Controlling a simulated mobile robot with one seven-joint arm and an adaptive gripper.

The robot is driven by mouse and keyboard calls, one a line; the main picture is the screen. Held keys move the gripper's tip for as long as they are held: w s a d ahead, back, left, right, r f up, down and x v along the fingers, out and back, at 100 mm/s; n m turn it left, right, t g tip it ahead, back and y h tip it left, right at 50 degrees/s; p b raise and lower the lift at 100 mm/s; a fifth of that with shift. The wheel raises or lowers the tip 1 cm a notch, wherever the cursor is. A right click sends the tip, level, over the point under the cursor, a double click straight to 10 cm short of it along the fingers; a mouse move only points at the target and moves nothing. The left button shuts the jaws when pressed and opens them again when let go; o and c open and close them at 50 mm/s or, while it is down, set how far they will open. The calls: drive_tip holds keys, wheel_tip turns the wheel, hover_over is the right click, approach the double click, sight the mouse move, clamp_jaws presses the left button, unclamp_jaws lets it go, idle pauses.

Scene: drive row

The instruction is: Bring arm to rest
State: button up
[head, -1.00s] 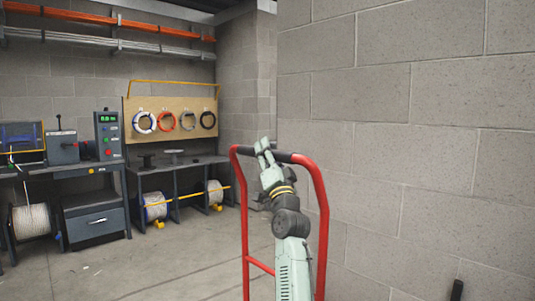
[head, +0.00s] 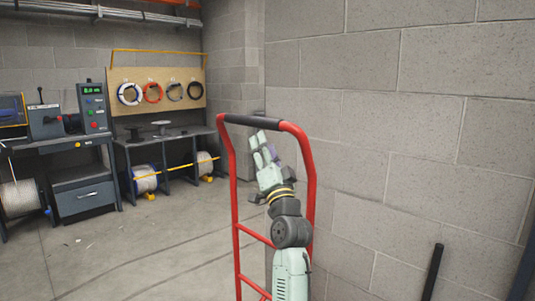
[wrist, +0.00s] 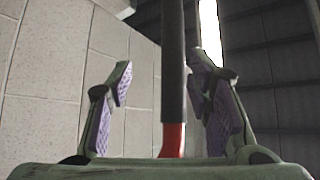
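My gripper (head: 264,148) is at the end of my raised arm in the head view, a little below the black grip (head: 253,122) of a red tubular cart handle (head: 309,180). In the wrist view my gripper (wrist: 163,68) has its two purple-padded fingers spread apart. The black grip (wrist: 173,60) and a piece of red tube (wrist: 173,138) show between the fingers in the picture. Neither finger pad is pressed on the grip. How far the grip is from the fingers is hard to tell.
A block wall (head: 400,130) stands close on the right, with a black post (head: 432,271) in front. Workbenches with a control box (head: 94,108), cable spools (head: 146,178) and a pegboard of coils (head: 160,92) are at back left. The floor at left is clear.

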drive_tip(key=shift+v, duration=1)
drive_tip(key=shift+s+a, duration=0.1)
